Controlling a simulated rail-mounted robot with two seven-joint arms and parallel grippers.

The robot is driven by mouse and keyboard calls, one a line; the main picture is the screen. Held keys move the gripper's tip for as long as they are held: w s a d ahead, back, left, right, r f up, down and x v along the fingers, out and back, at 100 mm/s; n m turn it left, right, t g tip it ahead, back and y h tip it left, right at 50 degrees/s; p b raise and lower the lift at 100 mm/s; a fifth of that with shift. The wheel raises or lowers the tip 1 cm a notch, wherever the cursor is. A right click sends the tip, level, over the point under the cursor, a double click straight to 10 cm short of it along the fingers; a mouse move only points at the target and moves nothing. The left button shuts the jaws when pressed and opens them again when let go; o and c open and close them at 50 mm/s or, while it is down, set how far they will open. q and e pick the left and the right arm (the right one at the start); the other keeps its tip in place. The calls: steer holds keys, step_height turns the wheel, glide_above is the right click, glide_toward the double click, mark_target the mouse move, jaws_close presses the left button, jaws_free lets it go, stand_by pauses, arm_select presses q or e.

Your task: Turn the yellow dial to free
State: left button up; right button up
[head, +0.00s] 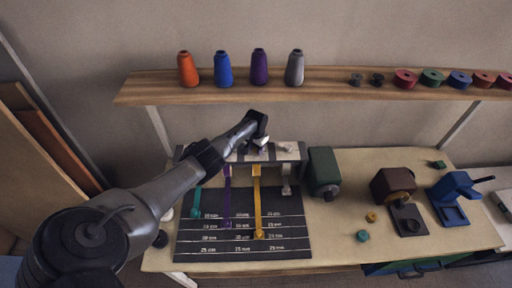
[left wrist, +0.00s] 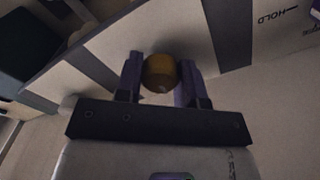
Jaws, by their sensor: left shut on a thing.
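The yellow dial (left wrist: 161,72) is a round, dull yellow knob in the left wrist view. My left gripper (left wrist: 160,80) has one finger on each side of it and is shut on it. In the head view my left gripper (head: 259,132) is at the top of the grey-and-white rack (head: 290,150), above the yellow strip (head: 257,205), and hides the dial there. The word HOLD (left wrist: 278,16) shows on the panel at upper right in the left wrist view. The dial's pointer cannot be made out. My right gripper is not in view.
A dark board (head: 215,255) with teal, purple and yellow strips lies below the rack. A dark green box (head: 323,172) stands right beside the rack. A brown device (head: 392,186) and a blue press (head: 452,190) are farther right. A wooden shelf (head: 320,90) with spools runs above.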

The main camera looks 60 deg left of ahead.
arm_select(q)
steer(key=shift+n, duration=0.3)
stand_by(0.4)
steer(key=o, duration=0.9)
step_height(320, 180, up, 7)
steer(key=shift+f+p, duration=0.15)
steer(key=shift+p, duration=0.95)
steer(key=shift+r, duration=0.4)
